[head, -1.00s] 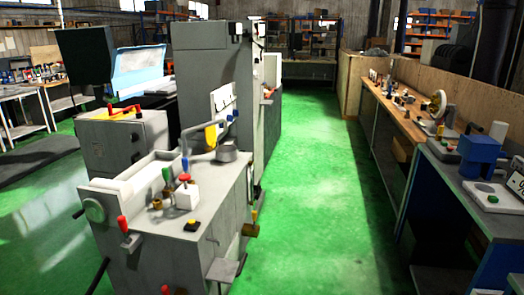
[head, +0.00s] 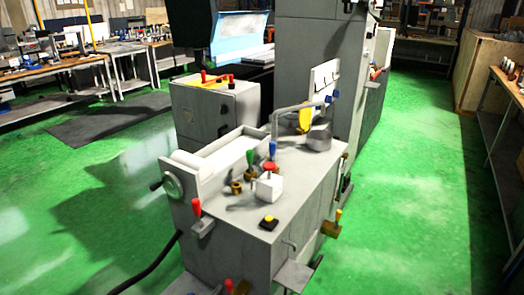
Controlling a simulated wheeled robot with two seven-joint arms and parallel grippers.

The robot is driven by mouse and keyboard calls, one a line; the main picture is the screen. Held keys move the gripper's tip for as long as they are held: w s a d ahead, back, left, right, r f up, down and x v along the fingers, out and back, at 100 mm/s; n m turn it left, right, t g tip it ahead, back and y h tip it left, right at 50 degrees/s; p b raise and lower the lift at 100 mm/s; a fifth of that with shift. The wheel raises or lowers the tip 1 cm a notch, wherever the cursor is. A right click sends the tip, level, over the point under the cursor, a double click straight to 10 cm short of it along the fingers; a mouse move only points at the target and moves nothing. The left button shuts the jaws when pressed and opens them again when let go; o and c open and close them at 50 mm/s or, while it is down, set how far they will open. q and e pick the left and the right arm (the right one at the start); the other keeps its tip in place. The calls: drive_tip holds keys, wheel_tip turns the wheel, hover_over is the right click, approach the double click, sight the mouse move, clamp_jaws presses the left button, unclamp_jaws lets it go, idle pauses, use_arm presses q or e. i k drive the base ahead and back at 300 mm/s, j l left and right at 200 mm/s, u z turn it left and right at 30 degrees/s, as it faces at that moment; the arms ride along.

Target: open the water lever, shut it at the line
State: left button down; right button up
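The grinder's grey front housing (head: 232,228) stands in the middle of the head view. On its top are a green-handled lever (head: 250,157) and a blue-handled lever (head: 273,149), both upright on small brass fittings. A grey bent pipe (head: 290,109) rises beside the blue handle and runs right to small blue parts (head: 330,97), above a grey metal cup (head: 319,136). A red-handled lever (head: 197,208) is on the front left. I cannot tell which is the water lever, and no line is readable. Neither gripper is in view.
A grey cabinet (head: 213,105) stands behind. Green floor is clear at right (head: 415,200) and left.

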sight(272, 144)
drive_tip(key=i+l+u, duration=0.1)
drive_tip(key=u, duration=0.25)
drive_tip(key=l+u, duration=0.15)
drive_tip(key=u, duration=0.2)
drive_tip(key=i+l+u, duration=0.15)
drive_tip(key=l, duration=0.2)
drive_tip(key=i+l+u, duration=0.2)
drive_tip(key=l, duration=0.2)
drive_tip(key=l+u, duration=0.15)
drive_tip(key=l, duration=0.2)
drive_tip(key=i+l, duration=0.15)
drive_tip(key=l, duration=0.6)
drive_tip(key=i+l+u, duration=0.1)
drive_tip(key=l, duration=0.65)
drive_tip(key=i+l, duration=0.1)
drive_tip(key=l, duration=0.7)
drive_tip(key=i+l+u, duration=0.1)
drive_tip(key=l, duration=0.65)
